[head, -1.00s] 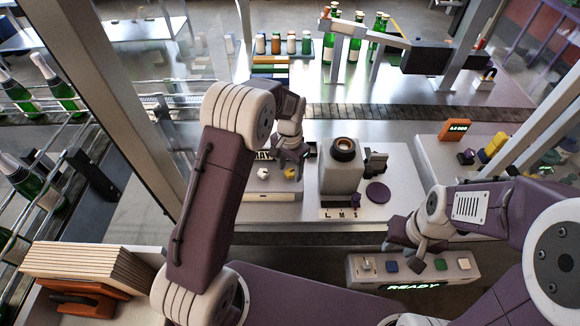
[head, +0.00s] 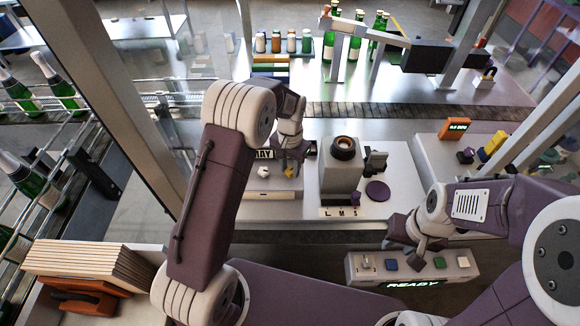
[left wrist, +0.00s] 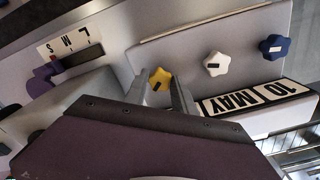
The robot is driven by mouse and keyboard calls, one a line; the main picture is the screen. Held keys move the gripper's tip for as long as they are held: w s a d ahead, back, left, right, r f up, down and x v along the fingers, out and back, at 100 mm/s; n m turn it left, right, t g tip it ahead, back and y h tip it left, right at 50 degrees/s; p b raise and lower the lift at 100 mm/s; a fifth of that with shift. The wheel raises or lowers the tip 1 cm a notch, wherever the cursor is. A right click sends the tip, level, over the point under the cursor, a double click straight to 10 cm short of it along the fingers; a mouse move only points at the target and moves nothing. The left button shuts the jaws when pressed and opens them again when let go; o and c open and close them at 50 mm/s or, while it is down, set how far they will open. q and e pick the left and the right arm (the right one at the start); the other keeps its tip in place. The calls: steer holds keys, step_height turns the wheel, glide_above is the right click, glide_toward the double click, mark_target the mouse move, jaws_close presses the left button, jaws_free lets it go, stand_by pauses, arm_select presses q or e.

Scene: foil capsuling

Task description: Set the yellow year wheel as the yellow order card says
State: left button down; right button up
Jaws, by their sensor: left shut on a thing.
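The yellow year wheel (left wrist: 160,79) is a small star-shaped knob on the pale date unit, right of the purple slider in the left wrist view. It also shows in the head view (head: 289,172). My left gripper (left wrist: 159,92) is shut on it, with one finger on each side. A white wheel (left wrist: 215,64) and a blue wheel (left wrist: 274,47) sit beside it. The date strip (left wrist: 262,97) reads 10 and MAY; its year part is hidden behind my gripper. My right gripper (head: 424,250) hangs over the button panel. I cannot make out a yellow order card's text.
The button panel (head: 355,276) has a lit READY sign and several coloured buttons. A grey machine with a round dark top (head: 342,170) stands just right of my left gripper. An orange display (head: 454,130) is at the right. Green bottles (head: 378,40) stand at the back.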

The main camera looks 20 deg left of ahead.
mark_target(291, 170)
arm_select(q)
steer(key=n, duration=0.4)
steer(key=shift+n+p, duration=0.3)
steer(key=shift+w+n, duration=0.1)
steer(key=shift+n, duration=2.4)
steer(key=c, duration=1)
jaws_free()
steer(key=shift+c, duration=0.2)
steer(key=shift+r, duration=0.2)
step_height(291, 170, up, 9)
steer(key=b, duration=0.1)
steer(key=shift+b, duration=0.35)
